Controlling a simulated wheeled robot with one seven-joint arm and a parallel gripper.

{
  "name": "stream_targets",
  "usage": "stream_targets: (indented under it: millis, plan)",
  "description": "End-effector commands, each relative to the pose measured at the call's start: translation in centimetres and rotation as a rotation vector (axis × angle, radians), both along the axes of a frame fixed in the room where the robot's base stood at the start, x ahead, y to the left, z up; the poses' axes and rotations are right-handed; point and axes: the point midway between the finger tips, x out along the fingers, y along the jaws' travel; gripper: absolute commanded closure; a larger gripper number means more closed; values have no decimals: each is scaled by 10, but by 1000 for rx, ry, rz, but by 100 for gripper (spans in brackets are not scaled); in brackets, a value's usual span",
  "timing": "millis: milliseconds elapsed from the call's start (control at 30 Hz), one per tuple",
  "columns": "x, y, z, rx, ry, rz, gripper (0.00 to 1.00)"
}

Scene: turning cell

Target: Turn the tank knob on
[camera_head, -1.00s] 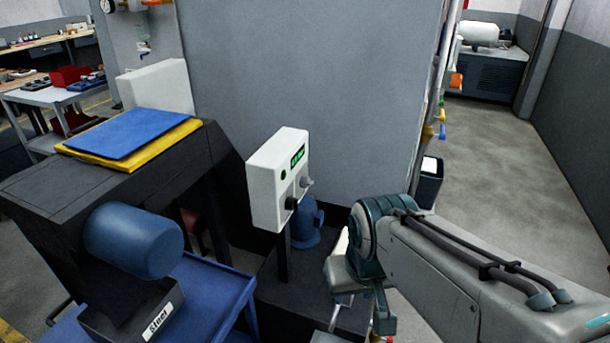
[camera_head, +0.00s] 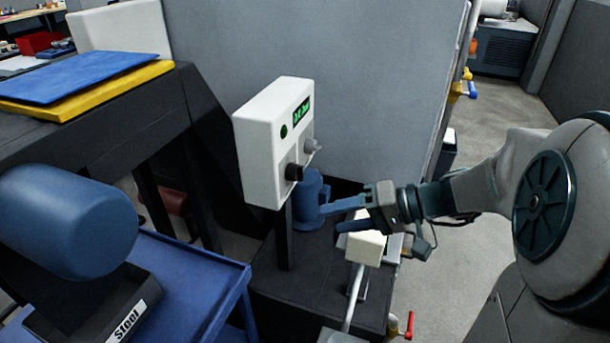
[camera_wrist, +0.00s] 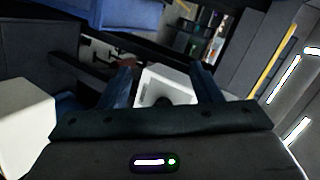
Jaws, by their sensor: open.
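A white control box (camera_head: 262,150) stands on a dark post left of my gripper in the head view. Its front has a lit green display (camera_head: 302,111), a grey knob (camera_head: 311,147) and a black knob (camera_head: 293,173). I cannot read which one is the tank knob. My gripper (camera_head: 331,217) is open, to the right of and lower than the knobs, with nothing between its fingers. In the wrist view a white box (camera_wrist: 172,82) shows beyond and between the two fingers (camera_wrist: 163,70); the gripper body hides its lower part.
A blue motor-like unit (camera_head: 312,190) sits behind the post. A small white box (camera_head: 368,246) on a pipe is just below my gripper. A red-handled valve (camera_head: 408,326) is lower right. A blue cart (camera_head: 190,283) and dark bench (camera_head: 150,105) fill the left.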

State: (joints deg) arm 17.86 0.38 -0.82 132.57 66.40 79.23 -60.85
Motion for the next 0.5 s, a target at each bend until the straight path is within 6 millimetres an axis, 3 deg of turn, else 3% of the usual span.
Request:
stream_targets:
  millis: [33, 200, 367, 500]
  plan:
    - [18, -8, -18, 78, -56, -35, 42]
    - [62, -33, -20, 251, -264, -144, 42]
    - [81, -49, -18, 313, -369, -206, 42]
    - [88, -44, -15, 323, -393, -216, 42]
